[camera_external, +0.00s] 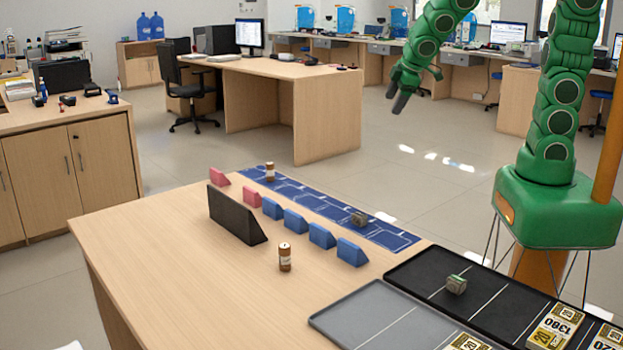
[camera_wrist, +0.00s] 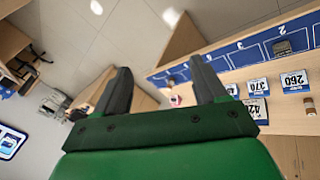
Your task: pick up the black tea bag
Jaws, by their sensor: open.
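I cannot make out a black tea bag for certain in either view. A small dark grey-green item (camera_external: 359,218) lies on the blue marked mat (camera_external: 310,204); a dark item (camera_wrist: 283,48) on the blue strip shows in the wrist view. A similar grey-green item (camera_external: 456,284) sits in the black tray (camera_external: 430,268). My gripper (camera_external: 397,96) is high above the floor beyond the counter, apart from these items. Its two dark fingers are spread with nothing between them in the wrist view (camera_wrist: 163,88).
On the wooden counter (camera_external: 170,255) stand a black wedge block (camera_external: 235,215), a row of blue and pink wedges (camera_external: 295,220), and two brown-and-white cylinders, one (camera_external: 285,257) in front and one (camera_external: 270,172) on the mat. A grey tray (camera_external: 365,318) and banknote bundles (camera_external: 555,326) lie at the right.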

